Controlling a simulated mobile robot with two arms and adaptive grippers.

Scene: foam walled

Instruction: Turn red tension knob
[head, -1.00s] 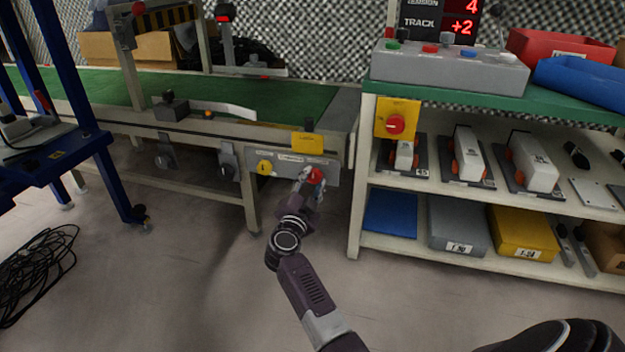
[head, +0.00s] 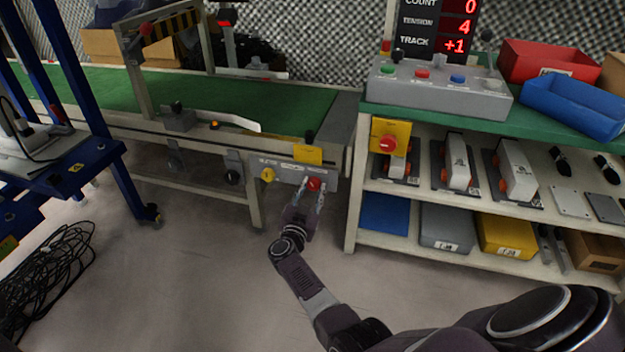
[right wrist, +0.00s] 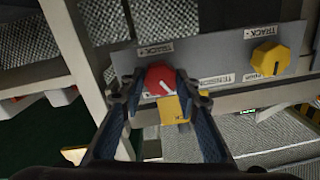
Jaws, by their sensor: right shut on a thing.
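The red knob (head: 314,184) sits on a grey panel (head: 327,172) at the right end of the conveyor's front. My right gripper (head: 309,192) reaches it from below, with a finger on each side. In the right wrist view the red knob (right wrist: 160,79), with a pale pointer line, lies between the fingertips (right wrist: 157,88), and the gripper is shut on it. The display (head: 434,28) reads COUNT 0, TENSION 4 and TRACK +1. My left gripper is not in view.
A yellow knob (head: 267,175) is left of the red one; it also shows in the wrist view (right wrist: 270,58). A red knob on a yellow box (head: 388,143) is on the shelf unit. A blue frame (head: 133,185) stands left, above cables (head: 50,262). The floor between is clear.

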